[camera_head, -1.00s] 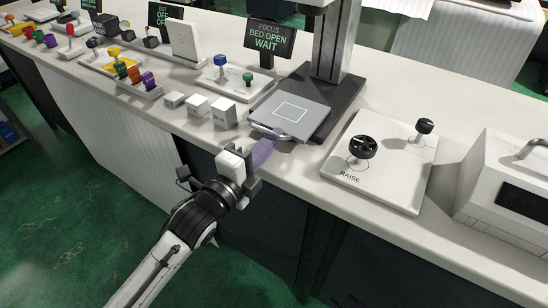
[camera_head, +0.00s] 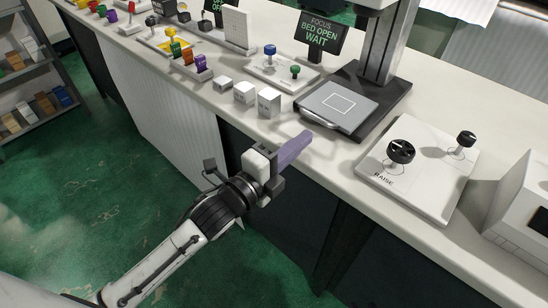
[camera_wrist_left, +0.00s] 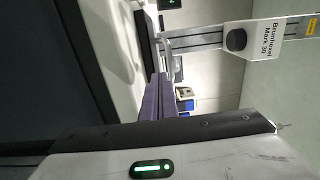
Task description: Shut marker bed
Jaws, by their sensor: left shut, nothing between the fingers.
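The marker bed (camera_head: 368,111) is a grey plate with a white square outline, on a dark base under a column. Its silver handle (camera_head: 318,122) faces the front edge of the bench. The sign (camera_head: 322,34) behind it reads "FOCUS BED OPEN WAIT". My left gripper (camera_head: 303,138) has purple fingers, shut and empty. In the head view their tips show just in front of and below the handle, seemingly apart from it. The closed fingers also show in the left wrist view (camera_wrist_left: 158,98). My right gripper is not in view.
White blocks (camera_head: 244,92) stand left of the bed. Right of the bed is a white panel with black knobs marked RAISE (camera_head: 415,190), then a white box (camera_head: 520,205). Open floor lies in front of the bench.

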